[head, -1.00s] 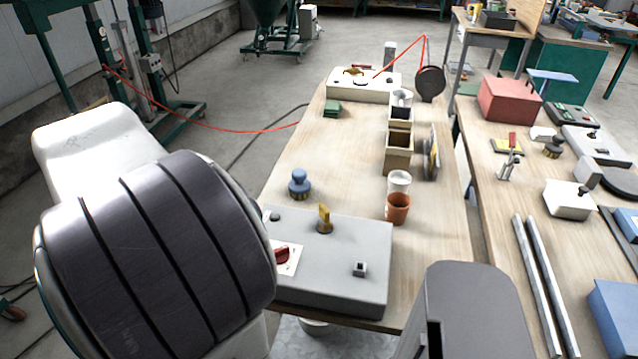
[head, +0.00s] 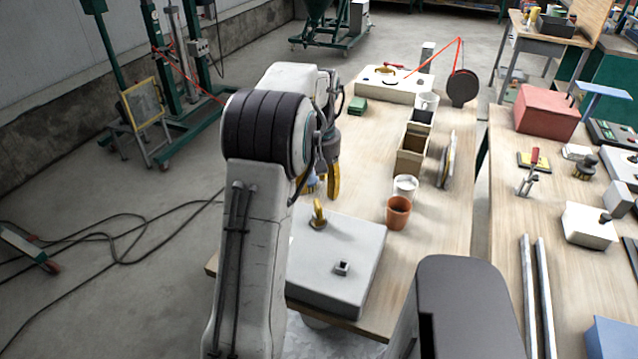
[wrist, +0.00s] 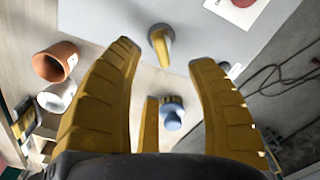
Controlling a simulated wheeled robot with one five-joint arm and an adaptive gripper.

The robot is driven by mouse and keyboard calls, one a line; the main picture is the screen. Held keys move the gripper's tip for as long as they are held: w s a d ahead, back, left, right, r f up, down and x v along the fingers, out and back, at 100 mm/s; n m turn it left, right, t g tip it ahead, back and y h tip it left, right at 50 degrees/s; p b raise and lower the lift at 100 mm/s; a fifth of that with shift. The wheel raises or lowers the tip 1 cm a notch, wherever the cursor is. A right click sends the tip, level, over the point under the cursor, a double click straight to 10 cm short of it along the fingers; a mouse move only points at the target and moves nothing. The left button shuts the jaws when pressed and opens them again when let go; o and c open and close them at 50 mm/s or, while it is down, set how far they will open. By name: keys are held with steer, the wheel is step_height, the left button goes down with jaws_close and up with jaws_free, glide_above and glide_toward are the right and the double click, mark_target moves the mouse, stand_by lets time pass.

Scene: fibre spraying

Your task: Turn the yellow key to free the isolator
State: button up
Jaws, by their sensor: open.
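In the wrist view the key (wrist: 160,45) appears between the tips of my open gripper (wrist: 165,54), apart from both fingers. In the head view my gripper (head: 331,190) points down just behind the key, over the far side of the box. The isolator's red knob (wrist: 243,3) shows only partly at the top of the wrist view, on a white plate. In the head view my arm hides it.
A blue-knobbed tool (wrist: 172,118) stands on the table beyond the box, below the gripper. A terracotta pot (head: 398,212) and a white cup (head: 405,187) stand right of the gripper. Open brown boxes (head: 411,158) stand behind them. The table's middle is clear.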

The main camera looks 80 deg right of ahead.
mark_target(320, 203)
steer(key=shift+s+f, duration=0.1)
steer(key=shift+f, duration=3.5)
jaws_close()
